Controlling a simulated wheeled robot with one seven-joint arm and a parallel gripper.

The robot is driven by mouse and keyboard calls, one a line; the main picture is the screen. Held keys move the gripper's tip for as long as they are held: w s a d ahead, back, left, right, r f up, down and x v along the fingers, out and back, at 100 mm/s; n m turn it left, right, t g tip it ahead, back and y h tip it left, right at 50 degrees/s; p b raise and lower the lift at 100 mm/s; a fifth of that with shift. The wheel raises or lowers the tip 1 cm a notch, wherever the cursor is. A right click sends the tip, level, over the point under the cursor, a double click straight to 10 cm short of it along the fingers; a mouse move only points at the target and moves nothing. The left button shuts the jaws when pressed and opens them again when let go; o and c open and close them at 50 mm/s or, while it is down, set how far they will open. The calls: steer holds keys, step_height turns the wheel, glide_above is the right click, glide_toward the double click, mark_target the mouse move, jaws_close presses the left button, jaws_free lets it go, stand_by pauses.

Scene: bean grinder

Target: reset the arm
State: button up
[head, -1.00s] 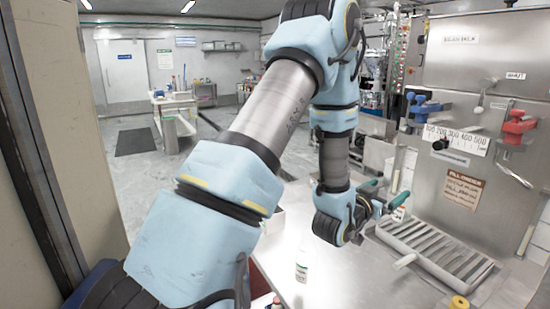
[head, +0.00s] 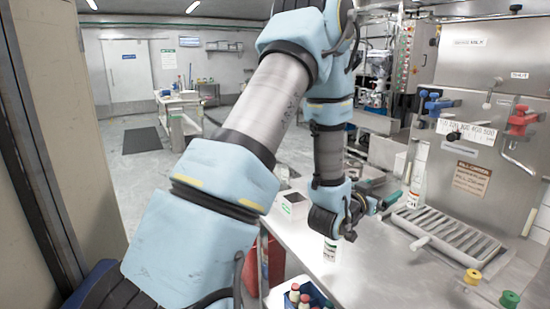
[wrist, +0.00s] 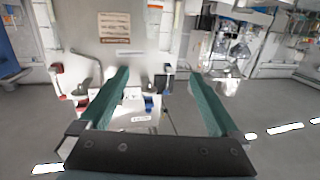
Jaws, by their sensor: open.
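My gripper (head: 380,203) hangs at the end of my folded blue-and-grey arm, above the steel counter and left of the drip tray. In the wrist view its two green fingers (wrist: 158,76) stand wide apart with nothing between them. That view appears upside down and shows the machine front, with its label and its red and blue levers, beyond the fingers. In the head view the fingers are small and partly hidden by the wrist.
A drip tray (head: 447,235) lies under the steel machine (head: 485,60) with blue (head: 440,104) and red (head: 522,120) levers. A blue crate (head: 318,297) of bottles and a small box (head: 293,205) are nearby.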

steer(key=a+f+n+g+y, duration=0.2)
steer(key=a+n+g+y, duration=0.55)
steer(key=a, duration=1.65)
steer(key=s+a+r+g+y, duration=0.15)
steer(key=s+a+y, duration=0.35)
steer(key=s+a, duration=0.6)
step_height(320, 180, down, 10)
steer(key=s+g+b, duration=0.1)
steer(key=s+b, duration=0.1)
steer(key=b, duration=0.7)
steer(key=shift+s+d+n, duration=0.15)
steer(key=shift+d+n, duration=0.15)
steer(key=shift+n, duration=0.15)
steer(key=shift+r, duration=0.1)
